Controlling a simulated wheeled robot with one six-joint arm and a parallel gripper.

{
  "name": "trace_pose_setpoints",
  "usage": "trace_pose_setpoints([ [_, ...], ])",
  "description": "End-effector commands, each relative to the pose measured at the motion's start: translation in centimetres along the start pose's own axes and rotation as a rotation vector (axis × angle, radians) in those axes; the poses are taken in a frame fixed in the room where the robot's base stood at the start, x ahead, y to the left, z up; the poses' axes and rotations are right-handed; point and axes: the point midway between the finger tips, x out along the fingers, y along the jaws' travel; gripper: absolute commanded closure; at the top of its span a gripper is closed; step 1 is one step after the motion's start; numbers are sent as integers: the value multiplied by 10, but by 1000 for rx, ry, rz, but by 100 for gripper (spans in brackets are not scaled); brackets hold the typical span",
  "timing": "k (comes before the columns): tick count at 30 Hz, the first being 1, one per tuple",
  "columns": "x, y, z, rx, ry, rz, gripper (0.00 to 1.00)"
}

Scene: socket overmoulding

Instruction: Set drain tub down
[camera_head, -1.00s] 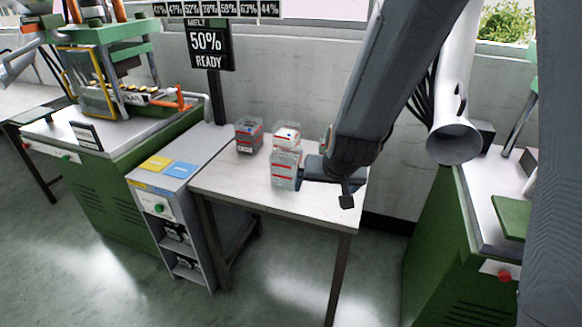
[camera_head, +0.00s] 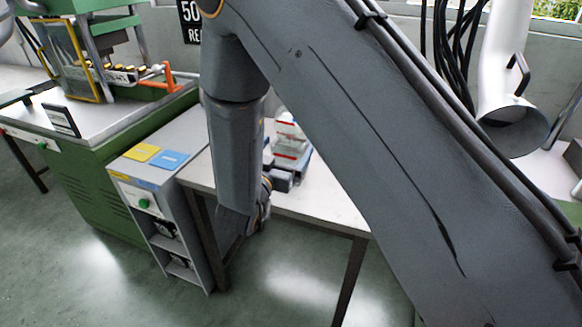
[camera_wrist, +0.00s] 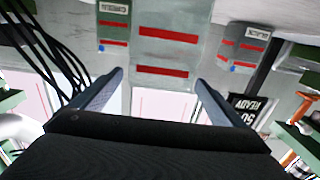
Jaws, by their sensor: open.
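Clear tubs with red stripes stand on the white-topped table (camera_head: 325,208). In the head view one tub (camera_head: 290,150) shows in part behind my arm, with a second one (camera_head: 288,128) just above it in the picture; I cannot tell whether they are stacked. The wrist view is upside down. In it a tub with two red stripes (camera_wrist: 168,48) lies straight ahead, between and just past the fingertips. Its label is not readable, so I cannot tell if it is the drain tub. My gripper (camera_wrist: 160,80) is open, fingers spread, with no visible grip on it.
In the wrist view a tub labelled GREEN (camera_wrist: 114,25) is on the left and one labelled BLACK (camera_wrist: 248,45) on the right. A grey cabinet (camera_head: 150,175) stands left of the table. A white duct (camera_head: 510,95) hangs at the right. The table's front right is bare.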

Motion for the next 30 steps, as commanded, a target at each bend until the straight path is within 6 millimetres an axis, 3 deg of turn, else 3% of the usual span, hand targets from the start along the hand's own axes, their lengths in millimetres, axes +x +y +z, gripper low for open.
trace_pose_setpoints([
  [5,5,0,13,0,4,3,6],
  [17,36,0,12,-1,3,3,6],
  [27,80,2,10,-1,3,5,6],
  [30,82,1,11,-1,3,3,6],
])
